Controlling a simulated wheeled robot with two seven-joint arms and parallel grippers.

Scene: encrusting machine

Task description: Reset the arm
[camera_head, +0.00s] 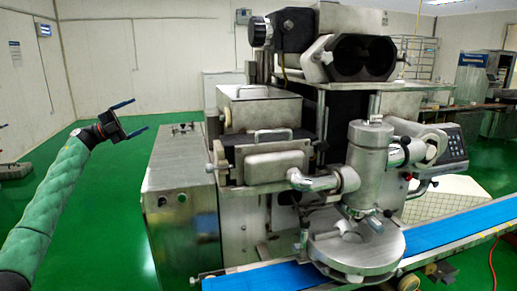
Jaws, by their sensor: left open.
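My left arm comes in from the left in a green padded sleeve. Its dark left gripper (130,118) is raised over the green floor, to the left of the machine. The two fingers are spread apart with nothing between them, so it is open and empty. It touches nothing. My right gripper is not in the picture. The steel encrusting machine (270,160) fills the middle and right of the view, apart from the left gripper.
A steel cabinet (180,215) forms the machine's left side. A blue conveyor belt (445,233) runs across the front right, under the round steel outlet head (355,250). A control panel (452,145) is at the right. Green floor (100,215) around the left arm is clear.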

